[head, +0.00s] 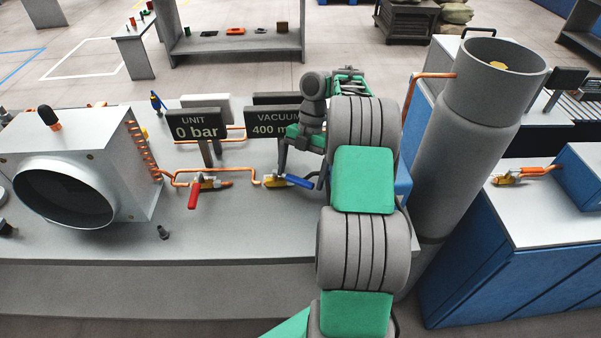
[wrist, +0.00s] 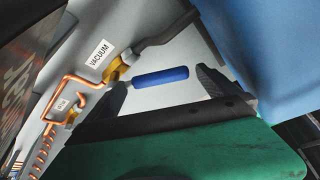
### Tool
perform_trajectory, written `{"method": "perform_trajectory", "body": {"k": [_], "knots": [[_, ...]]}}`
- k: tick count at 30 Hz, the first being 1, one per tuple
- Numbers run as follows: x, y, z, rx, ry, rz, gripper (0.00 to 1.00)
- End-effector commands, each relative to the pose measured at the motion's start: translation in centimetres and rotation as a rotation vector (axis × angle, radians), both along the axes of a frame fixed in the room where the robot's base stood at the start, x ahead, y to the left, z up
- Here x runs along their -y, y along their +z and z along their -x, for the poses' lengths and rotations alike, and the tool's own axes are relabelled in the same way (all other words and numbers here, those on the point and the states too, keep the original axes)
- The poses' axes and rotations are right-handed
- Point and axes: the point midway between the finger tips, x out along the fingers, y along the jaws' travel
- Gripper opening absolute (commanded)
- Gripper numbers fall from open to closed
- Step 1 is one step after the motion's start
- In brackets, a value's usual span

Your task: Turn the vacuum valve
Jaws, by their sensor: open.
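The vacuum valve is a brass body with a blue lever handle (head: 299,181) on the copper pipe, right of centre on the bench in the head view. In the wrist view its brass body (wrist: 117,68) sits by a white VACUUM label, and the blue handle (wrist: 161,77) points right. My gripper (wrist: 165,90) is open, with one dark finger on each side of the blue handle. The handle lies between the fingers, and I cannot tell whether either finger touches it.
A red-handled valve (head: 194,193) sits left on the same pipe. Signs reading "UNIT 0 bar" (head: 195,125) and "VACUUM 400" (head: 274,124) stand behind. A grey metal unit (head: 82,150) stands at left, and a tall grey cylinder (head: 464,150) at right. The front bench top is mostly clear.

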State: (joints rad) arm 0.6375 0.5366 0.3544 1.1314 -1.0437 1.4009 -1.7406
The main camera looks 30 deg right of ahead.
Motion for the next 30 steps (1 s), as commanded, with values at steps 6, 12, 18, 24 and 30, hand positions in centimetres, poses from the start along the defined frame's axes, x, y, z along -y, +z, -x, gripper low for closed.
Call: {"method": "perform_trajectory", "body": {"k": [6,12,18,24,30], "knots": [[0.8,3.4,-0.6,0.0,0.001,0.0,1.0],[1.9,6.5,-1.2,-0.001,0.001,-0.001,1.0],[2.5,7.4,-1.5,-0.001,0.0,0.0,1.0],[2.5,7.1,-1.5,0.0,0.001,0.0,1.0],[1.6,8.0,-1.9,-0.002,-0.038,0.012,0.88]]}}
